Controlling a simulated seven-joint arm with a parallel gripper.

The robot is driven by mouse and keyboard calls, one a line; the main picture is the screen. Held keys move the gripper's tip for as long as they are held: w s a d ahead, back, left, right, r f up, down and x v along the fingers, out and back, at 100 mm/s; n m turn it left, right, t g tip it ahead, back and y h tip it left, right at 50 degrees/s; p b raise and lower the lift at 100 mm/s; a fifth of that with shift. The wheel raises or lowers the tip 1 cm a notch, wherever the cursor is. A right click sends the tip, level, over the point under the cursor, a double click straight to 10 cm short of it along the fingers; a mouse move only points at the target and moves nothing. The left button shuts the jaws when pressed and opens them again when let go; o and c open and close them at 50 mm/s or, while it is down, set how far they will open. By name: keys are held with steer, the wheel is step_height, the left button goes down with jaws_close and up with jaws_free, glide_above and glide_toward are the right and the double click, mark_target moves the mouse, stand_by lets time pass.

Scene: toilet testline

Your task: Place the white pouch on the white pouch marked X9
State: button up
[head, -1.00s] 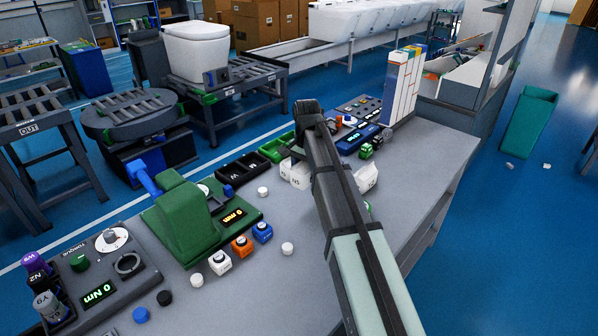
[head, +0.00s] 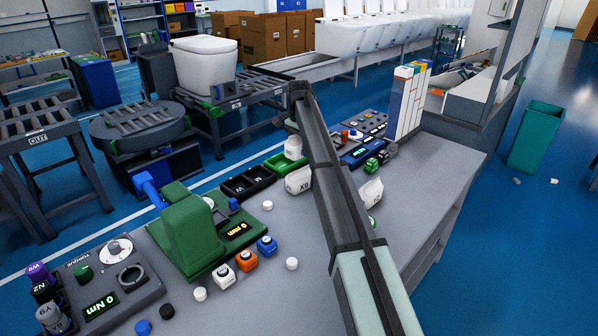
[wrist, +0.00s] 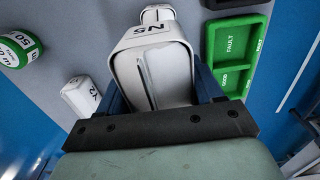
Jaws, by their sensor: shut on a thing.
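A white pouch (wrist: 150,65), its mark reading like N5 upside down, fills the middle of the wrist view. My gripper (wrist: 163,90) is shut on it, with a blue finger at each side. In the head view the held pouch (head: 293,147) hangs just above and behind the white pouch marked X9 (head: 298,181), which stands on the bench. My arm hides most of the gripper there. In the wrist view another white shape (wrist: 158,13) shows beyond the held pouch; its mark cannot be seen.
Another white pouch (head: 371,191) stands right of my arm; a pouch marked like X2 (wrist: 82,96) shows left in the wrist view. A green tray (head: 273,164) and black tray (head: 248,181) lie left of X9.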

mark_target(299, 139)
step_height(299, 139, down, 9)
steer(key=shift+r, duration=0.1)
stand_by(0.4)
steer(key=o, duration=1.1)
step_height(299, 139, up, 12)
stand_by(0.5)
